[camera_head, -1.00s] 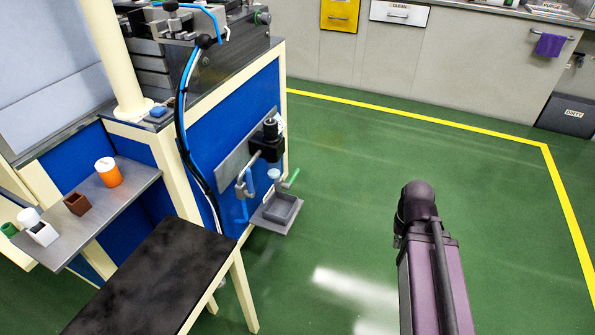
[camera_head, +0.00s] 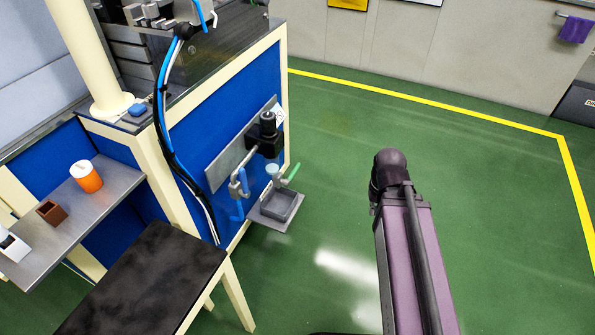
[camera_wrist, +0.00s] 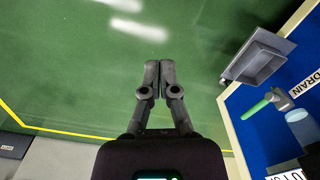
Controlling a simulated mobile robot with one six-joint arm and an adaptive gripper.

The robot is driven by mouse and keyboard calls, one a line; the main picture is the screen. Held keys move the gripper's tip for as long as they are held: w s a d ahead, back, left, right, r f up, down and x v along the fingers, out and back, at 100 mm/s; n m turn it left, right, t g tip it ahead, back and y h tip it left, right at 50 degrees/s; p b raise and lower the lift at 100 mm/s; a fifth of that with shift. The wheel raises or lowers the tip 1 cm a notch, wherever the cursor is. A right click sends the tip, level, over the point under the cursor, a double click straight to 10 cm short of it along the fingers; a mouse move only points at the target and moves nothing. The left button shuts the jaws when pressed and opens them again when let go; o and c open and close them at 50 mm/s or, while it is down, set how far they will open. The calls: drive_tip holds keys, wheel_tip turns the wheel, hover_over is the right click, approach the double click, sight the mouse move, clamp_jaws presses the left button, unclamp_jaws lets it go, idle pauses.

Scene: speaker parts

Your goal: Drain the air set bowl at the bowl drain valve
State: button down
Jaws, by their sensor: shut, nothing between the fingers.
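The air set hangs on a grey plate on the blue machine side, with a black regulator (camera_head: 267,137) at its top. Below it is the small pale-blue bowl (camera_head: 271,170), with the green-handled drain valve (camera_head: 291,174) beside it. A grey tray (camera_head: 279,205) sits below. In the wrist view, the green handle (camera_wrist: 258,107), the bluish bowl (camera_wrist: 301,125) and the tray (camera_wrist: 260,63) are at the right. My gripper (camera_wrist: 159,76) is shut and empty over the floor, apart from the valve. The head view shows my arm but not my fingers.
A DRAIN label (camera_wrist: 306,85) is beside the tray. A black-topped table (camera_head: 145,285) stands in front of the machine, left of the tray. A shelf with an orange-and-white container (camera_head: 87,176) is at the left. Green floor (camera_head: 400,110) right of the machine is clear.

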drive_tip(key=shift+a, duration=0.15)
drive_tip(key=w+a+f+m+t+y+b, duration=0.1)
drive_tip(key=w+a+f+m+y+b, duration=0.2)
drive_tip(key=w+a+m+b, duration=0.4)
drive_tip(key=w+a+f+m+t+y+b, duration=0.1)
drive_tip(key=w+a+f+m+y+b, duration=0.3)
drive_tip(key=w+a+m, duration=0.5)
drive_tip(key=shift+w+f+m+t+y+b, duration=0.3)
drive_tip(key=shift+w+f+m+b, duration=1.1)
drive_tip(key=shift+w+m, duration=1.75)
drive_tip(key=shift+w+a+n, duration=0.1)
drive_tip(key=shift+w+n, duration=0.05)
drive_tip(key=shift+n, duration=0.1)
